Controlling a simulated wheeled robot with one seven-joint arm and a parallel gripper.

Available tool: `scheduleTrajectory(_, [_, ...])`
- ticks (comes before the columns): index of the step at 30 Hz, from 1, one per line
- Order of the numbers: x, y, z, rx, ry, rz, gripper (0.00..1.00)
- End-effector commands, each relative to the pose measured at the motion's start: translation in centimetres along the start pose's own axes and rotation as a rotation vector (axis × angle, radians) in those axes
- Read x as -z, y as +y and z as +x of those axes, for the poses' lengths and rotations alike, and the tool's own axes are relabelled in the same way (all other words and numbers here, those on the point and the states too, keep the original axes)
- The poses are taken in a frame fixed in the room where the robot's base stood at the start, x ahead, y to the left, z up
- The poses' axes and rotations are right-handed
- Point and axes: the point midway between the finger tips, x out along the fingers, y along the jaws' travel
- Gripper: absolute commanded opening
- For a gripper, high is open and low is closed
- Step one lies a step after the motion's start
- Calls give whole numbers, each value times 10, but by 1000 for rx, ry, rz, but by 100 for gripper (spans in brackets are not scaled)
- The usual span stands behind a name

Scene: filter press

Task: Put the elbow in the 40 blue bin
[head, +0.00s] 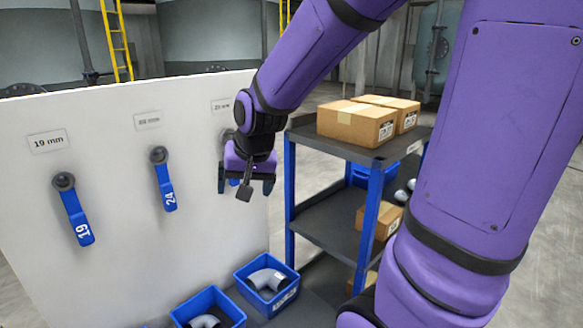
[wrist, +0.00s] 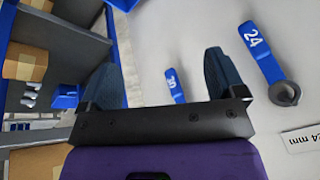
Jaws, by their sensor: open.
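My gripper (head: 246,188) hangs in front of the white panel, left of the shelf cart. It is open and empty, and its two fingers also show in the wrist view (wrist: 162,80). A grey elbow (head: 267,276) lies in a blue bin (head: 284,300) low at the panel's foot, below and slightly right of my gripper. Part of another grey elbow (head: 204,321) shows in a second blue bin (head: 222,296) to its left, cut by the picture's bottom edge. The right bin has a label too small to read. I cannot tell which bin is 40.
The white panel (head: 110,200) carries blue handles marked 19 (head: 76,218) and 24 (head: 165,186); a handle marked 30 (wrist: 175,86) lies beyond my fingers. The shelf cart (head: 325,235) holds cardboard boxes (head: 352,122) and small silver parts (head: 402,195). Open air separates my gripper from the bins.

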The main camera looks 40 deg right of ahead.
Motion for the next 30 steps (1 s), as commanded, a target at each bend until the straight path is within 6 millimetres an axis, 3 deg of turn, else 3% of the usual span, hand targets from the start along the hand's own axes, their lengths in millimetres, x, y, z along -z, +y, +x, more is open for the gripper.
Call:
scheduleTrajectory(1, [-7, 0, -17, 5, 13, -43, 89])
scheduleTrajectory(6, [-33, 5, -66, 10, 35, -192, 89])
scheduleTrajectory(15, [-85, 27, -131, 13, 70, -427, 89])
scheduleTrajectory(21, [-105, 38, -149, 12, 78, -507, 89])
scheduleTrajectory(30, [-108, 40, -152, 12, 78, -521, 89])
